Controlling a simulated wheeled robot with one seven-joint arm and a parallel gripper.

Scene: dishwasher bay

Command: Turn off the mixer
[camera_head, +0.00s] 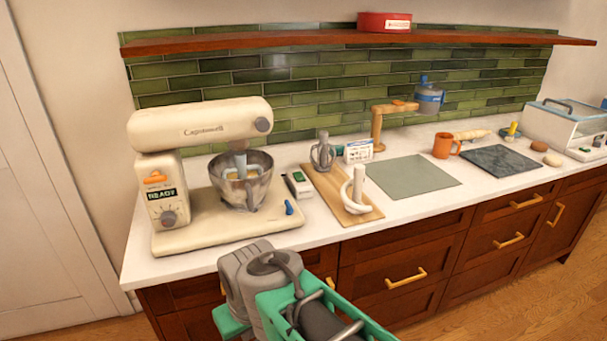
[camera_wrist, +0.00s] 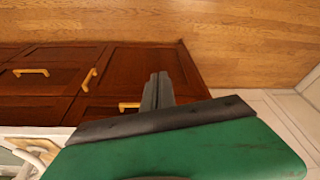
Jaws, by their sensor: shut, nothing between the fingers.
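The cream stand mixer (camera_head: 200,122) stands at the left end of the counter in the head view. Its head is lowered over a metal bowl (camera_head: 262,187). On its column are an orange lever (camera_head: 155,178), a small display (camera_head: 161,195) reading READY and a grey knob (camera_head: 168,217). A blue lever (camera_head: 290,207) sits at the right of its base. My gripper (camera_wrist: 158,88) is shut and empty in the wrist view, in front of the wooden cabinets. The mixer does not show in the wrist view, and my gripper's fingers cannot be made out in the head view.
The white counter (camera_head: 325,228) holds a wooden board (camera_head: 322,187), an orange mug (camera_head: 445,145), a grey mat (camera_head: 412,177) and a dark slab (camera_head: 500,159). Wooden cabinets (camera_head: 400,255) are below. A shelf (camera_head: 280,40) with a red tin (camera_head: 384,22) hangs above.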

